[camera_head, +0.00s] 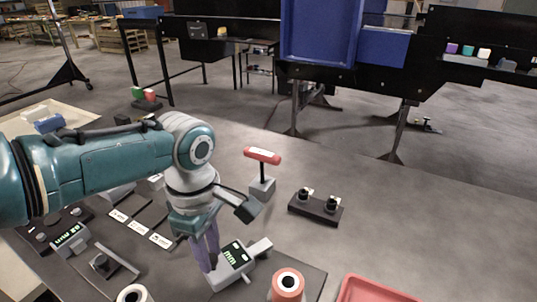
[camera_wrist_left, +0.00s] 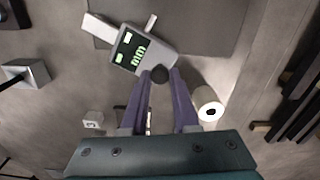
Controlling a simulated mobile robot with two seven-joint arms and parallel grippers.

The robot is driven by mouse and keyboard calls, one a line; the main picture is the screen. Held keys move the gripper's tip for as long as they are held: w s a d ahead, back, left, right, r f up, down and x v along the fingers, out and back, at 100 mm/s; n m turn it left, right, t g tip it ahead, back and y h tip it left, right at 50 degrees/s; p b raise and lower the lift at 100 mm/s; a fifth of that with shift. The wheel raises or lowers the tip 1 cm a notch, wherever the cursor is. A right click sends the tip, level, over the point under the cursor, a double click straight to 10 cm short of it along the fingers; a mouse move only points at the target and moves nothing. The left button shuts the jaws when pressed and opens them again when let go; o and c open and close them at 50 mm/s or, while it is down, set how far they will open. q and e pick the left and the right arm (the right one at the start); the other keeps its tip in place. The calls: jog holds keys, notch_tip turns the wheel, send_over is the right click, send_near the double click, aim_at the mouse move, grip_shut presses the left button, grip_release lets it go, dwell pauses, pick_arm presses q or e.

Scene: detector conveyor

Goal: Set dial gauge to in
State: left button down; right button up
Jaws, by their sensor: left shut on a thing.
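The dial gauge (camera_head: 232,262) is a light grey box with a dark display showing green characters that look like "mm". It lies on a dark mat at the front of the table, with grey stubs sticking out at its sides. The gauge also shows at the top of the left wrist view (camera_wrist_left: 126,47). My left gripper (camera_head: 209,266) points down at the gauge's left edge. In the left wrist view its purple fingers (camera_wrist_left: 160,78) are shut on a dark round knob (camera_wrist_left: 160,73) at the gauge's edge. My right gripper is not in view.
A red-handled tool (camera_head: 262,156) stands on a grey block behind. A dark holder with two knobs (camera_head: 317,208) is at the right. A red-and-white roll (camera_head: 288,284) and a red tray (camera_head: 372,291) are at the front. Another display device (camera_head: 69,239) is at the left.

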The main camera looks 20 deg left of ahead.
pick_arm(q)
jog(key=d+n+p, duration=0.1)
jog(key=s+d+n+p, duration=0.1)
jog(key=shift+s+d+r+n, duration=0.15)
jog(key=shift+d+n, duration=0.05)
jog(key=shift+n, duration=0.1)
jog(key=shift+s+d+n+p, duration=0.2)
jog(key=shift+d+n+p, duration=0.25)
jog(key=shift+d+n, duration=0.85)
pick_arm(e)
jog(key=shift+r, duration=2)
pick_arm(q)
jog(key=c, duration=0.7)
grip_release()
notch_tip(320, 180, up, 10)
jog(key=p, duration=0.5)
jog(key=shift+a, duration=0.1)
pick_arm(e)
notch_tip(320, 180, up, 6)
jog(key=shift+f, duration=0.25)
pick_arm(q)
jog(key=shift+f, duration=0.2)
